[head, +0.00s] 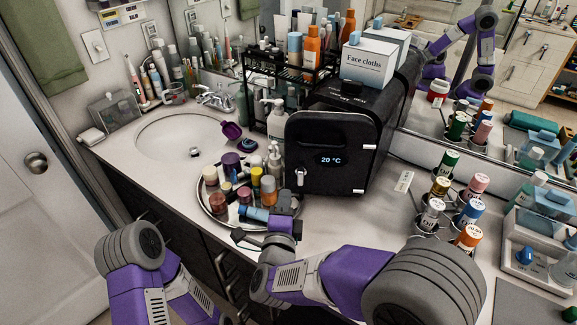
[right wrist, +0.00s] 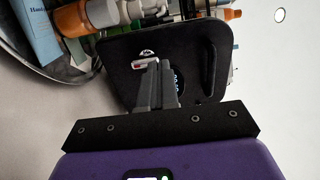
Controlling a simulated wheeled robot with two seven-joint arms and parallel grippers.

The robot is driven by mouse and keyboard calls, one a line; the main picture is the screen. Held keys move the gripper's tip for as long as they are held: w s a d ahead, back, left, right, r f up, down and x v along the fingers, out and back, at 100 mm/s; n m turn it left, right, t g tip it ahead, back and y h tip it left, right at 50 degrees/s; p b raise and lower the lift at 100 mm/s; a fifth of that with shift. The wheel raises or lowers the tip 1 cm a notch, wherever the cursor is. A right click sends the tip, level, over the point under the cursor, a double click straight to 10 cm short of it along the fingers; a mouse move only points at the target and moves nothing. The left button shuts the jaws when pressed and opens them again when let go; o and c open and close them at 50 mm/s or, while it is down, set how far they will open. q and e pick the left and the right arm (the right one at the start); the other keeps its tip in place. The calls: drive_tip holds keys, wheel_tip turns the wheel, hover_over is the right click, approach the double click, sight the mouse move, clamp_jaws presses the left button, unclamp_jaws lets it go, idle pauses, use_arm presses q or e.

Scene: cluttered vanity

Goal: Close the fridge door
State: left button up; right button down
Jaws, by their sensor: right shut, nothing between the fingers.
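The fridge (head: 337,128) is a small black box on the counter, with a "20 °C" display on its front door. The door faces me, with a pale handle (head: 300,177) at its left and metal hinges at its right. It looks nearly flush with the body; I cannot tell whether a small gap remains. My right gripper (head: 291,197) is shut and empty, low in front of the door's left side. In the right wrist view, its fingers (right wrist: 155,68) point at the dark door (right wrist: 203,55) near the handle (right wrist: 146,54); contact is unclear. My left gripper is out of view.
A round tray (head: 208,209) crowded with bottles and jars stands left of the fridge, close to my right gripper. A rack of labelled tubes (head: 427,226) stands to the right. Some counter before the fridge is clear.

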sight(290, 162)
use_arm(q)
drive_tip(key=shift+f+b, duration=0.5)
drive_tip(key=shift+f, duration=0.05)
use_arm(e)
drive_tip(key=w, duration=0.7)
drive_tip(key=w+d, duration=0.1)
drive_tip(key=w, duration=0.2)
drive_tip(key=shift+w, duration=0.4)
drive_tip(key=shift+d, duration=0.1)
